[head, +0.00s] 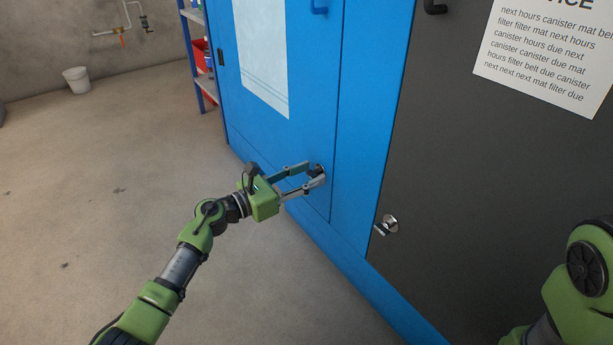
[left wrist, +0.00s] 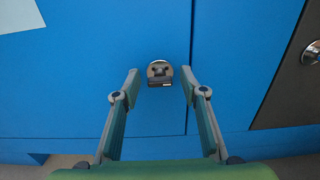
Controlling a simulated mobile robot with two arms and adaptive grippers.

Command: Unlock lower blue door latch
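The blue door (head: 290,130) fills the middle of the head view. Its lower latch, a small round metal piece (left wrist: 160,69) with a dark grip part, sits near the door's right seam in the left wrist view. In the head view the latch (head: 319,168) is partly hidden by my fingers. My left gripper (head: 315,174) is at the latch with its fingers apart. In the left wrist view the fingertips (left wrist: 158,76) stand on either side of the latch, with blue showing between each finger and it. My right gripper is not in view.
A dark grey door (head: 440,150) with its own metal latch (head: 387,225) is to the right. A black handle (head: 435,6) and a printed notice (head: 550,55) are above. A shelf rack (head: 200,60) stands behind at left, with a white bucket (head: 76,80) by the wall. The floor at left is clear.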

